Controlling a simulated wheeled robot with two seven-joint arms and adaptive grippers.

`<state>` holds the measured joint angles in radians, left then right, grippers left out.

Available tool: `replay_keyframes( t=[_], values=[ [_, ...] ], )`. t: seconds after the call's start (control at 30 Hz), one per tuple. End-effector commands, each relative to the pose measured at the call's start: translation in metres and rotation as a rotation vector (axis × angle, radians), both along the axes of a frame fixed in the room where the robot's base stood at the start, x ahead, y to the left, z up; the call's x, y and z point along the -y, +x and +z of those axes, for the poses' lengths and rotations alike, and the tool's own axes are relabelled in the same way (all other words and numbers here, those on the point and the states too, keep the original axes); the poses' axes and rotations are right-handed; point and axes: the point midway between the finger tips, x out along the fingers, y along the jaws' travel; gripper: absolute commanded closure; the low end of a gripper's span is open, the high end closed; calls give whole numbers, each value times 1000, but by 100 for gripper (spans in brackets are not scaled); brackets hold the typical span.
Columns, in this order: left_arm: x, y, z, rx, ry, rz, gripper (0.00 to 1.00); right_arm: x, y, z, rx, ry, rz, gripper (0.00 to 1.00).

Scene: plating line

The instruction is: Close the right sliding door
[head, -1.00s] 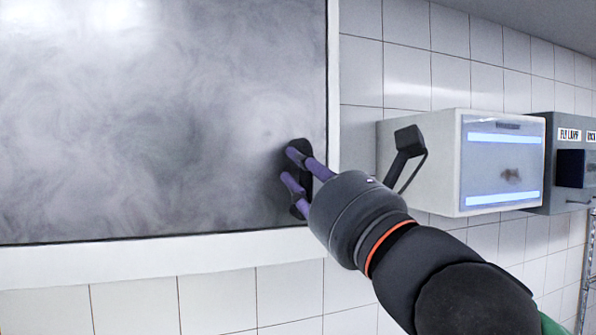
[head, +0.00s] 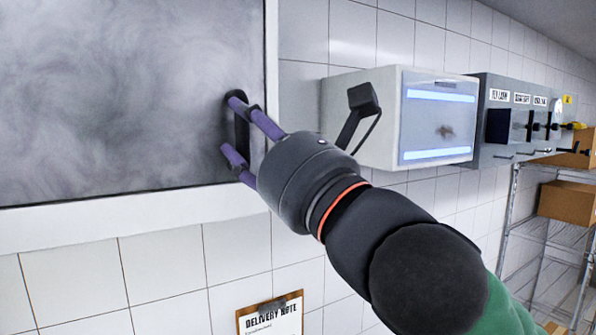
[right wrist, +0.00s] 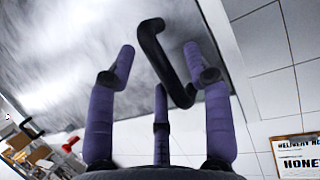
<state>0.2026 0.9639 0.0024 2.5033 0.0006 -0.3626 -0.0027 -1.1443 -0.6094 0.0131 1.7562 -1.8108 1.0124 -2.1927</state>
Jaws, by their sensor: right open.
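The sliding door (head: 120,100) is a grey, smoky-looking panel in a white frame, filling the left of the head view. Its right edge lies close to the frame's right side. A black handle (head: 242,132) stands near that edge. My right gripper (head: 235,127) is open at the handle, its purple fingers spread above and below. In the right wrist view the bent black handle (right wrist: 165,62) lies between the spread fingers of my right gripper (right wrist: 160,55); contact is hard to tell. My left gripper is not in view.
A white box with blue-lit strips (head: 435,120) and a black bracket (head: 360,108) juts from the tiled wall right of the door. Grey switch boxes (head: 500,115) follow. A wire shelf (head: 545,235) with cardboard boxes stands far right. A delivery note (head: 270,316) hangs below the frame.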

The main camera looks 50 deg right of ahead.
Motion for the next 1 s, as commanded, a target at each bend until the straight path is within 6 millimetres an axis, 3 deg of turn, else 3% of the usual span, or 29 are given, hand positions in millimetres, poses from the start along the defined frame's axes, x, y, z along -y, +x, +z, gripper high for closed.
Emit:
replay_keyframes(
  t=[1.0],
  values=[
    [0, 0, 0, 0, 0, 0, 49, -8, -64, -26, 3, -1, 4, 49]
  ],
)
